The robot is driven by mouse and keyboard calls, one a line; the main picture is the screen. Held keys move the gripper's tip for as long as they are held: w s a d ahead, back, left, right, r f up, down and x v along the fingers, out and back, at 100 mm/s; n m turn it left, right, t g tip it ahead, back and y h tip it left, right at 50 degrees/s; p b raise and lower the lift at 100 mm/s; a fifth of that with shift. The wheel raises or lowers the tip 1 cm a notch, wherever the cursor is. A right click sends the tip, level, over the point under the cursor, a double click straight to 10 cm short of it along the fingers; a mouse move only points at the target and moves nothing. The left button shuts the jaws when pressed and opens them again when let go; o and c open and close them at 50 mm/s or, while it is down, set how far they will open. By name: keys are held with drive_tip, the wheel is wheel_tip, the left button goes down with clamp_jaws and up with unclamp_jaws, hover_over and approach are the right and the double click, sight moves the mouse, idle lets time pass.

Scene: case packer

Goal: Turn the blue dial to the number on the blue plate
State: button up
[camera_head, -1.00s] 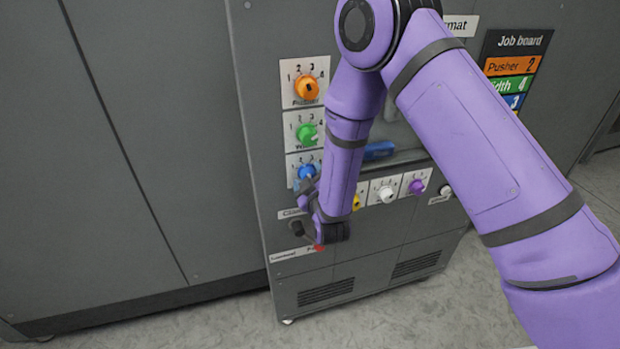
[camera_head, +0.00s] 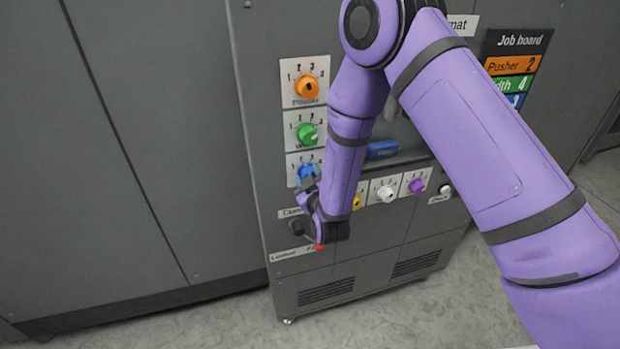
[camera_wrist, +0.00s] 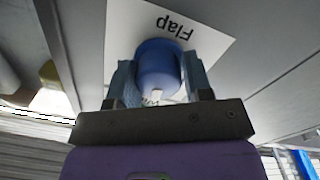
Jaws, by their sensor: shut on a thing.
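The blue dial (camera_head: 308,173) sits on a white number plate, the lowest of three stacked dials on the grey panel. My gripper (camera_head: 308,186) is at it from below and partly covers it. In the wrist view the blue dial (camera_wrist: 158,65) stands between the two fingers of my gripper (camera_wrist: 159,84), which are shut on its sides; the label beside it reads "Flap". A pale mark shows on the dial's near edge. The number it points at cannot be told. On the job board the blue plate (camera_head: 516,101) shows a 3, partly cut off by my arm.
A green dial (camera_head: 307,134) and an orange dial (camera_head: 307,87) are above. White (camera_head: 386,193) and purple (camera_head: 417,185) knobs sit right of my forearm, with a yellow one half hidden behind it. A lever with a red tip (camera_head: 319,247) is just below my gripper.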

drive_tip(key=m, duration=0.5)
drive_tip(key=shift+w+r, duration=0.25)
drive_tip(key=shift+m, duration=0.4)
drive_tip(key=shift+d, duration=0.1)
drive_tip(key=o, duration=0.8)
drive_tip(key=shift+o, duration=0.4)
drive_tip(key=shift+f, duration=0.1)
drive_tip(key=v, duration=1)
drive_tip(key=shift+s, duration=0.4)
